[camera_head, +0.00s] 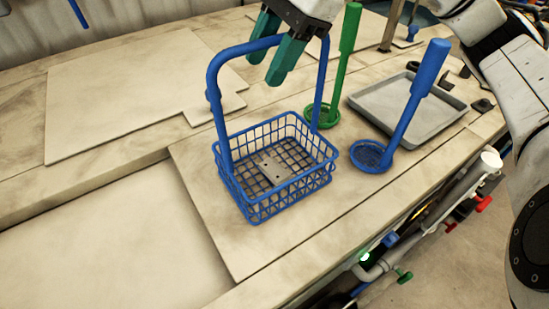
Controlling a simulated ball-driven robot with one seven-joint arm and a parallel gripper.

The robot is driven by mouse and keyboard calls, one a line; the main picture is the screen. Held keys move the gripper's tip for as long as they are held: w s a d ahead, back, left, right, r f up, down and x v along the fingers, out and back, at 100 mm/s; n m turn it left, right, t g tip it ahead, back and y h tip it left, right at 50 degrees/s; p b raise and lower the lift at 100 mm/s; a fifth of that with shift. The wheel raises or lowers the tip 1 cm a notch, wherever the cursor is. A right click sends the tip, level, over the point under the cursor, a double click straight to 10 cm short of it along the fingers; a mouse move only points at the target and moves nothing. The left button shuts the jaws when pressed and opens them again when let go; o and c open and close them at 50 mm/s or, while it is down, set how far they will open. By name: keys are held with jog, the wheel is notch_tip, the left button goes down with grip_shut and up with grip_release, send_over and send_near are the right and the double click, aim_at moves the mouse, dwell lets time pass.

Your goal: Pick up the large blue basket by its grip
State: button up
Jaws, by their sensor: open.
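The large blue basket (276,202) stands upright on a light board in the middle of the view. It has mesh walls and a tall arched handle (219,118) whose top bar is its grip (240,50). A flat grey plate with small holes (276,168) lies inside it. My gripper (268,68) comes down from the top with green fingers. It is open, right at the handle's top bar, with one finger on each side in the picture. The fingers hide part of the bar. I cannot tell whether they touch it.
A green long-handled strainer (345,45) and a blue one (407,113) stand right of the basket. A grey tray (405,108) lies behind the blue one. Pipes with valves (400,245) run below the counter's front edge. The counter's left side has bare boards (120,100).

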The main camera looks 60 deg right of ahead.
jog(key=shift+c, duration=0.3)
grip_shut()
dwell(1.0)
